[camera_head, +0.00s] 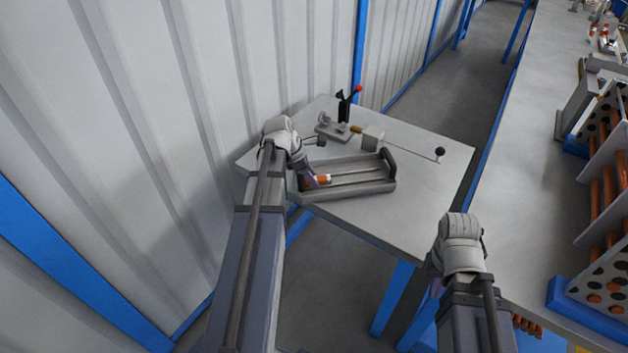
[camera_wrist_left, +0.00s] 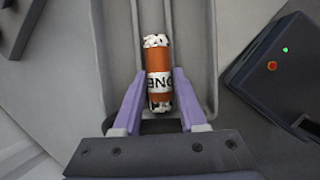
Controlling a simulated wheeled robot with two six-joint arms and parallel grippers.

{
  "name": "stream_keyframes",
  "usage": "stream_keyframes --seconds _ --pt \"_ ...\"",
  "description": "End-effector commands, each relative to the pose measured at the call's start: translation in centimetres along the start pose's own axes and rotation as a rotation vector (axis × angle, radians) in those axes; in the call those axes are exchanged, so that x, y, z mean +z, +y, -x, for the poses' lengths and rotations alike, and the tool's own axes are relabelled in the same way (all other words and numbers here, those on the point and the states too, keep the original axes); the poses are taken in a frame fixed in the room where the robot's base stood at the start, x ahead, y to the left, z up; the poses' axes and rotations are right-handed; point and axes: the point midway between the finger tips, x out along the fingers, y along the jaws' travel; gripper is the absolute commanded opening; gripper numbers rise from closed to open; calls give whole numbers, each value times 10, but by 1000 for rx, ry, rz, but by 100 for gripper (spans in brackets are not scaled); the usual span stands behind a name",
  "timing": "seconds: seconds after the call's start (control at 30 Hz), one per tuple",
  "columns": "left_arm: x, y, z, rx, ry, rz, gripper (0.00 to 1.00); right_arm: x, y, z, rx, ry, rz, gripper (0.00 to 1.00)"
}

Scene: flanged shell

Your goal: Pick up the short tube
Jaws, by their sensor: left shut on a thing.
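The short tube is orange with a white lettered label and speckled ends. It shows in the head view (camera_head: 323,180) at the left part of the grey tray (camera_head: 391,160) and in the left wrist view (camera_wrist_left: 159,85). My left gripper (camera_wrist_left: 158,112) has its purple fingers shut on the tube, one on each side of its lower half. In the head view my left gripper (camera_head: 313,181) reaches into the tray from the left. I cannot tell whether the tube touches the tray floor. My right gripper (camera_head: 436,287) hangs before the table's front right, its fingers mostly hidden.
The tray stands on a grey table (camera_head: 425,190). Behind it is a fixture with a red-tipped lever (camera_head: 346,104) and a rod ending in a black ball (camera_head: 440,152). A corrugated wall is close at left. Racks of copper tubes (camera_head: 603,200) stand at right.

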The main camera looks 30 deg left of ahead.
Motion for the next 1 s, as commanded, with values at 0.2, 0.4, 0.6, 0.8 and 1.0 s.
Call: stream_keyframes --seconds 0.2,0.4,0.6,0.8,1.0 --pt "-3 5 -4 10 12 -6 0 0 0 -4 0 0 0 0" --pt "-3 4 -4 9 12 -5 0 0 0 -4 0 0 0 0" --pt "-3 4 -4 8 12 -5 0 0 0 -3 0 0 0 0" --pt "-2 4 1 8 12 -5 0 0 0 2 0 0 0 0" --pt "6 5 18 7 11 -3 0 1 2 20 0 0 0 0"
